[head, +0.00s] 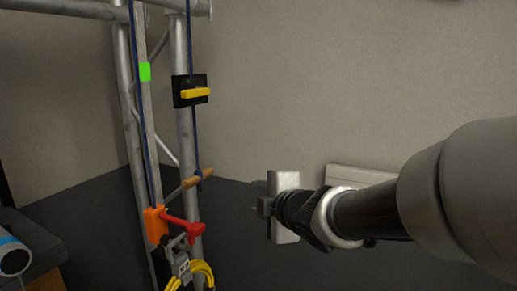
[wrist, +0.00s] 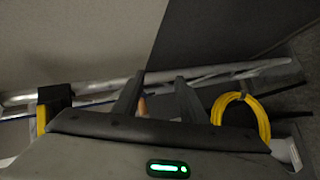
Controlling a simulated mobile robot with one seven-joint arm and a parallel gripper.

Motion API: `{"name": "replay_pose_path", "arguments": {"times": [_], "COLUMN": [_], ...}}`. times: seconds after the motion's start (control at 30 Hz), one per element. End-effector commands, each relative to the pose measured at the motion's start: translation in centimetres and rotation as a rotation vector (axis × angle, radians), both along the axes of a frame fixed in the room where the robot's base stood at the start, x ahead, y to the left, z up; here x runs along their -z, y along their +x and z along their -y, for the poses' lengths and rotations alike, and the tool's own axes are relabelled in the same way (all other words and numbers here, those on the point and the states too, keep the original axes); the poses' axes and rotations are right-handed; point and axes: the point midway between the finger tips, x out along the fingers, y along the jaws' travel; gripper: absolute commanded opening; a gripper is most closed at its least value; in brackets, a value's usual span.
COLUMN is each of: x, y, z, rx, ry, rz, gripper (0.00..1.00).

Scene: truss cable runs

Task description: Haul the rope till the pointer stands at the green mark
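A blue rope (head: 191,50) runs down the metal truss, with a wooden handle (head: 198,179) across it. The handle's end shows between my fingers in the wrist view (wrist: 142,106). An orange block (head: 155,225) with a red arm (head: 185,224), which looks like the pointer, sits low on the left rail. The green mark (head: 145,72) is well above it on the same rail. A black plate with a yellow lever (head: 195,93) is on the right post, above the handle. My gripper (head: 262,198) is right of the handle, open and empty; its fingers stand apart in the wrist view (wrist: 157,86).
A yellow cable coil (head: 201,274) hangs low on the truss, below the red arm; it also shows in the wrist view (wrist: 240,112). A blue-and-grey cylinder (head: 14,257) lies at the lower left. The space between my gripper and the truss looks clear.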

Motion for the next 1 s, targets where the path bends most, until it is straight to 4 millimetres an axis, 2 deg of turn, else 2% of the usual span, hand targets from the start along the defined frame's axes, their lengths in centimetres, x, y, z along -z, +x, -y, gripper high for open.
{"name": "replay_pose_path", "arguments": {"times": [0.03, 0.1, 0.2, 0.33, 0.47, 1.0], "x": [-1.7, -2.4, -2.8, -2.7, -2.2, 0.4], "y": [0.3, 0.1, -0.5, -0.5, 0.6, 8.6], "z": [-2.9, -6.0, -8.6, -10.0, -11.1, -18.8], "rx": [-0.118, -0.25, -0.366, -0.413, -0.413, -0.407], "ry": [-0.047, -0.091, -0.122, -0.133, -0.131, -0.13], "rz": [0.054, 0.133, 0.204, 0.238, 0.237, 0.233], "gripper": [0.38, 0.38, 0.38, 0.38, 0.38, 0.38]}}
